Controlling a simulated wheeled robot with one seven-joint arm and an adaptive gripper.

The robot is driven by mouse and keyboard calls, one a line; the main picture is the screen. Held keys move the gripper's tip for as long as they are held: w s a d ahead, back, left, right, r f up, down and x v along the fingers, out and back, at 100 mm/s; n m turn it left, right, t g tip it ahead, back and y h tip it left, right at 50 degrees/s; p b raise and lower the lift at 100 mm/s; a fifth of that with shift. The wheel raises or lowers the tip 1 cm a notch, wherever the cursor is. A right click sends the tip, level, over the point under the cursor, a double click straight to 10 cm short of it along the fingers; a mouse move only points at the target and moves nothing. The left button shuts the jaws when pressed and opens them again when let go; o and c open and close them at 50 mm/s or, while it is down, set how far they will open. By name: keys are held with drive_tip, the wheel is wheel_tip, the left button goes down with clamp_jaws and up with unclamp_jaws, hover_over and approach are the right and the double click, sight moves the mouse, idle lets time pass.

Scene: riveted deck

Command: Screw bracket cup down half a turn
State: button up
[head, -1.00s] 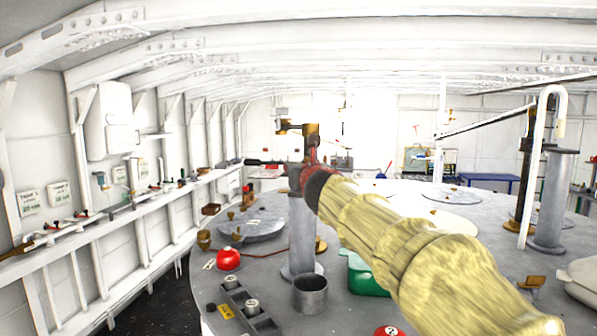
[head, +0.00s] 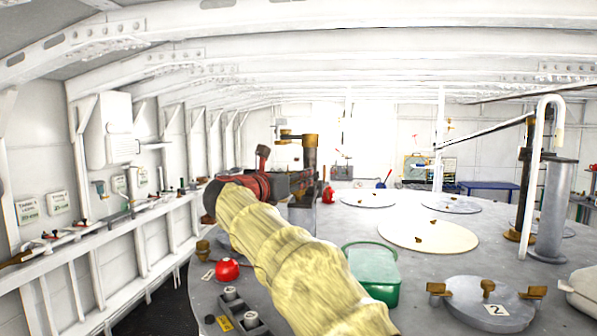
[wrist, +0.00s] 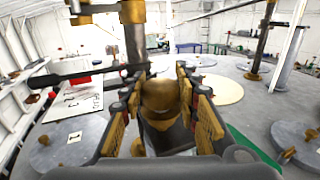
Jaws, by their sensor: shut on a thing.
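My gripper (head: 288,183) is at the grey post (head: 302,212), reaching in from the left side in the head view. In the wrist view my gripper (wrist: 162,88) has its two fingers closed around a rounded brass piece, which looks like the bracket cup (wrist: 160,98). The fingers touch it on both sides. In the head view the cup is hidden behind my gripper. A brass bracket arm (head: 293,137) sits at the top of the post, above my gripper. In the wrist view the post (wrist: 137,48) stands just beyond the cup.
A dark rod (wrist: 80,76) crosses left of my gripper in the wrist view. A green tub (head: 375,275), a red dome (head: 228,268) and a lid marked 2 (head: 488,302) are on the grey round table. A bare grey column (head: 556,210) stands at the right.

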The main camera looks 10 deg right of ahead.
drive_tip(key=m+g+h+p, duration=0.1)
drive_tip(key=m+g+p, duration=0.1)
drive_tip(key=r+m+g+h+p, duration=0.1)
drive_tip(key=m+g+h+p, duration=0.1)
drive_tip(key=g+p, duration=0.1)
drive_tip(key=shift+h+p, duration=0.3)
drive_tip(key=shift+p, duration=0.05)
drive_tip(key=m+g+h+p, duration=0.1)
drive_tip(key=m+g+p, duration=0.1)
drive_tip(key=p, duration=0.1)
drive_tip(key=shift+g, duration=0.4)
drive_tip(key=shift+s+f+m+g+p, duration=0.1)
drive_tip(key=shift+f+m+g+p, duration=0.05)
drive_tip(key=shift+m+g+p, duration=0.4)
drive_tip(key=o, duration=1.2)
drive_tip(key=shift+f, duration=0.25)
drive_tip(key=shift+a, duration=0.15)
